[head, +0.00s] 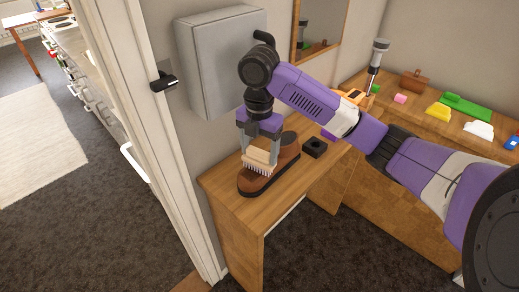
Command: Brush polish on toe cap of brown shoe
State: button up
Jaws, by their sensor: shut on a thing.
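The brown shoe (283,158) stands on a small wooden table, with its dark sole down and its toe pointing to the lower left. My gripper (259,148) points down above the front of the shoe. It is shut on a wooden brush (262,157) with pale bristles facing down. The bristles are at the toe cap (252,181), and I cannot tell for sure whether they touch it. The brush hides part of the shoe's upper. A small black open container (315,147) sits on the table to the right of the shoe; its contents are too small to tell.
The wooden table (222,184) has free room at its front right. A grey wall cabinet (215,60) hangs close behind my arm. A white door frame (165,130) stands at the left. A wooden counter (425,128) at the right holds several coloured items.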

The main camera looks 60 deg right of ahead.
jog(key=shift+d, duration=0.3)
jog(key=shift+r, duration=0.1)
notch_tip(320, 180, up, 7)
jog(key=p, duration=0.7)
jog(key=shift+s, duration=0.15)
dwell(0.3)
